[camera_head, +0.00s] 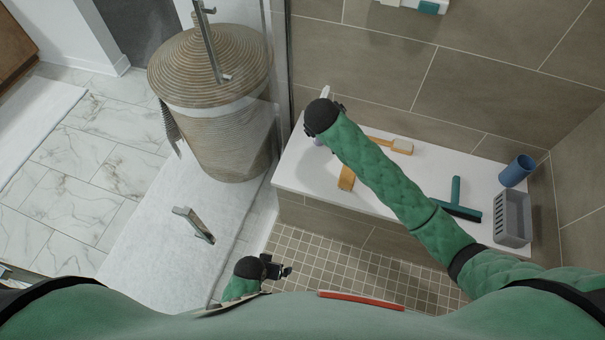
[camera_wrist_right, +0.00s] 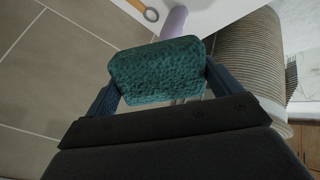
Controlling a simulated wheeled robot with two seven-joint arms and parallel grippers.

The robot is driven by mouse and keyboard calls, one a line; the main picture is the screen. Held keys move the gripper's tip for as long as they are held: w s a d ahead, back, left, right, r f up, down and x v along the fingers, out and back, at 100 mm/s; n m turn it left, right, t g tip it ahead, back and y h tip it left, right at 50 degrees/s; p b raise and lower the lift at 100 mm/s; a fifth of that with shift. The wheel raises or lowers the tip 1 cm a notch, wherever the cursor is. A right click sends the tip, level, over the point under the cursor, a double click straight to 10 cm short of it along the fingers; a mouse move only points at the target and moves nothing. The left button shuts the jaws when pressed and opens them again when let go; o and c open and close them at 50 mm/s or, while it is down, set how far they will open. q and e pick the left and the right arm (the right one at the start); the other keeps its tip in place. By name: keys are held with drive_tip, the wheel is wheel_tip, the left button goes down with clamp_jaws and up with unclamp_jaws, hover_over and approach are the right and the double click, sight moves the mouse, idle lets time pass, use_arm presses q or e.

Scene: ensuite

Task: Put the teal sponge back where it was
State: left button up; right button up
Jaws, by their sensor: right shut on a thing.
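The teal sponge (camera_wrist_right: 156,70) shows in the right wrist view, between the two fingers of my right gripper (camera_wrist_right: 157,85). The gripper is shut on it, and a lilac cylinder (camera_wrist_right: 173,22) shows just beyond the sponge. In the head view my right arm reaches over the white bench (camera_head: 300,165); its dark wrist hides the fingers and sponge there. My left gripper (camera_head: 284,271) is low in the head view, over the tiled floor; its jaw opening is too small to judge. A white wall shelf (camera_head: 400,3) with a teal item (camera_head: 428,7) is partly visible at the top edge.
On the bench are a wooden brush (camera_head: 400,146), a tan wooden piece (camera_head: 347,178), a teal squeegee (camera_head: 457,200), a blue cup (camera_head: 516,170) and a grey basket (camera_head: 513,218). A wicker hamper (camera_head: 215,140) stands left, beyond glass. Tiled walls close the back and right.

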wheel_tip(320, 180, down, 10)
drive_tip(key=s+d+m+g+b, duration=0.1)
drive_tip(key=s+d+g+b, duration=0.1)
drive_tip(key=g+b, duration=0.25)
drive_tip(key=g+y+b, duration=0.2)
drive_tip(key=g, duration=0.1)
hover_over(304, 167)
wheel_tip(304, 167, down, 11)
drive_tip(key=shift+r, duration=0.1)
drive_tip(key=shift+s+a+f, duration=0.1)
drive_tip(key=shift+f, duration=1.85)
drive_tip(key=o, duration=0.6)
drive_tip(key=shift+f, duration=0.1)
use_arm(q)
drive_tip(key=d+r+t+h, duration=0.1)
drive_tip(key=d+r, duration=0.3)
drive_tip(key=r, duration=0.8)
drive_tip(key=shift+r, duration=0.2)
drive_tip(key=shift+s, duration=0.1)
